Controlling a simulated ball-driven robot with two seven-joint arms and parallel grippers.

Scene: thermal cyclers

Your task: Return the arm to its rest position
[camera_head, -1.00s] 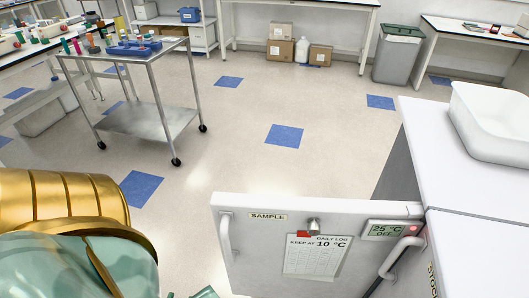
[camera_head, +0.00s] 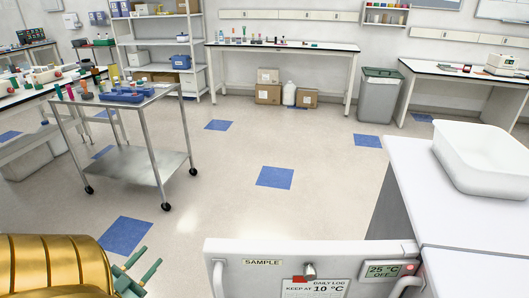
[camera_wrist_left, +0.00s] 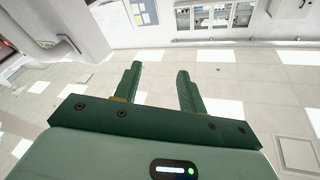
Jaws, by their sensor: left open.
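My left gripper (camera_head: 138,272) shows at the bottom left of the head view, beside the gold-coloured part of my left arm (camera_head: 55,268). Its green fingers are apart with nothing between them. In the left wrist view the two fingers (camera_wrist_left: 160,92) are also spread and empty, with only floor and distant furniture beyond them. The gripper is to the left of the white SAMPLE door (camera_head: 240,268) and apart from it in the head view. My right gripper is not in view.
The SAMPLE door bears a paper log and a display (camera_head: 383,270) reading 25 °C OFF. A white tub (camera_head: 480,165) stands on the white top at right. A metal cart (camera_head: 150,165) stands at left. The floor (camera_head: 225,195) between is clear.

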